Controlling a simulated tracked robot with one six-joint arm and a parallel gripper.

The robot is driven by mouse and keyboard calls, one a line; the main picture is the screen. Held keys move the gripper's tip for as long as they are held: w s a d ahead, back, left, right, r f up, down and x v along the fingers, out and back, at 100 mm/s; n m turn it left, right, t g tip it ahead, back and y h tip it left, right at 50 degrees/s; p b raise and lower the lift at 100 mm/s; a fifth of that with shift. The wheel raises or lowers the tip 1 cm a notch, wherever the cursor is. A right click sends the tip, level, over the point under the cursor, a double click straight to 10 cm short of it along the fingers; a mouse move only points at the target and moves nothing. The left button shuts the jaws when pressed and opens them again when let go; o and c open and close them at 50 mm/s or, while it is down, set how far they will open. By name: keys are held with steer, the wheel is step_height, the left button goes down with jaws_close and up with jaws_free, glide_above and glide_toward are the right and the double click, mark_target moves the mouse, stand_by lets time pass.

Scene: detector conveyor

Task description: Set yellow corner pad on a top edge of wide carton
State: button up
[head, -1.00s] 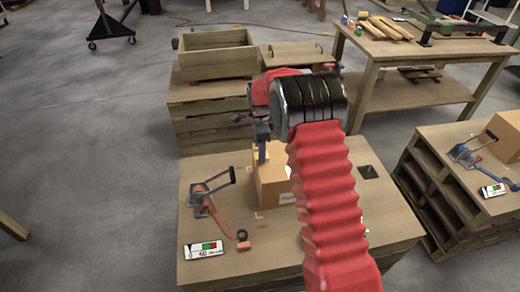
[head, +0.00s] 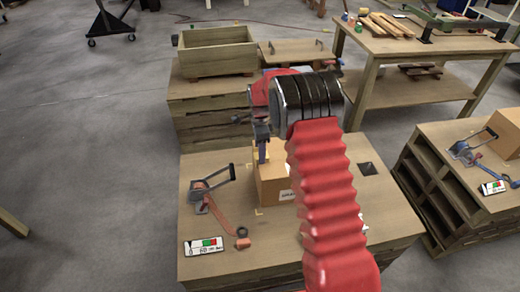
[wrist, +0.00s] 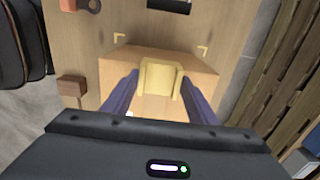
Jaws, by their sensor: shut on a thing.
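The wide carton (head: 268,188) is a brown box on the near wooden table, partly hidden behind my red-sleeved arm in the head view. Its top also shows in the wrist view (wrist: 195,75). The yellow corner pad (wrist: 157,78) lies between the two blue fingers of my gripper (wrist: 158,88), at the carton's top edge. My gripper (head: 263,152) is shut on the pad. In the head view the fingers reach down at the carton's top left. I cannot tell whether the pad rests on the edge or is just above it.
A strap tensioner (head: 208,192) with an orange strap lies left of the carton, near a gauge card (head: 204,246). A dark square plate (head: 367,168) lies to the right. A wooden crate (head: 217,62) stands behind. Yellow corner marks (wrist: 203,50) are on the tabletop.

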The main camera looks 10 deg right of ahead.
steer(key=shift+f, duration=0.35)
steer(key=o, duration=1.2)
steer(key=shift+c, duration=0.2)
step_height(320, 180, up, 14)
steer(key=shift+f, duration=0.2)
stand_by(0.6)
